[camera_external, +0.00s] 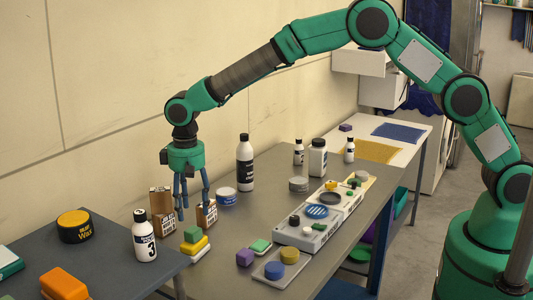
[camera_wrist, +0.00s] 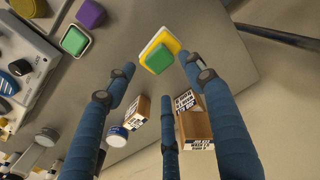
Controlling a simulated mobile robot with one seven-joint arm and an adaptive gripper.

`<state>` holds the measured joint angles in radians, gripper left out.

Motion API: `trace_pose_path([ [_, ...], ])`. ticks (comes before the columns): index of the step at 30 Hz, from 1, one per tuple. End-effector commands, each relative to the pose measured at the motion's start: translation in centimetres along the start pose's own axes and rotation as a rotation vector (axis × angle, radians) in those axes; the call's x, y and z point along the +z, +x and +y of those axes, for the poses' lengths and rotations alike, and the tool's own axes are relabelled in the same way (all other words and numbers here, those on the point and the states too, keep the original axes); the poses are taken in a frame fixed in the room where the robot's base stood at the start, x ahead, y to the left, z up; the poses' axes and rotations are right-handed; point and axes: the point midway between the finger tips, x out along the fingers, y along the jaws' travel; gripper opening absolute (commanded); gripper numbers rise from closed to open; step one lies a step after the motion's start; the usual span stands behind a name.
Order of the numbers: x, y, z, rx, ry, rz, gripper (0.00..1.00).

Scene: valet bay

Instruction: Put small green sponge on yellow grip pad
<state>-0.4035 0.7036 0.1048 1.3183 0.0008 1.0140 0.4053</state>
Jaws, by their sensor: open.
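A small green sponge (camera_external: 192,234) rests on top of a yellow block with a white layer (camera_external: 195,249), near the grey bench's left end. Both also show in the wrist view, the green sponge (camera_wrist: 158,59) on the yellow block (camera_wrist: 172,44). A flat yellow pad (camera_external: 370,151) lies on the white table at the back right, with nothing seen on it. My gripper (camera_external: 190,204) is open and empty, above the stack, fingers pointing down. In the wrist view my gripper (camera_wrist: 160,80) has its fingers spread, with the green sponge beyond the tips.
Small brown boxes (camera_external: 206,215) stand close behind the gripper, with a labelled tin (camera_external: 227,197) and a tall bottle (camera_external: 245,165). A purple block (camera_external: 244,257) and another green block (camera_external: 260,246) lie to the right.

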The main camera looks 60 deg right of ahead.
Motion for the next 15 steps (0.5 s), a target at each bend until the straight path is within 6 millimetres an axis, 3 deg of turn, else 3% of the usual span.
trace_pose_path([
  [6,0.0,-2.9,0.0,0.0,0.0,0.0,0.54],
  [15,0.0,-4.1,0.0,0.0,0.0,0.0,0.54],
])
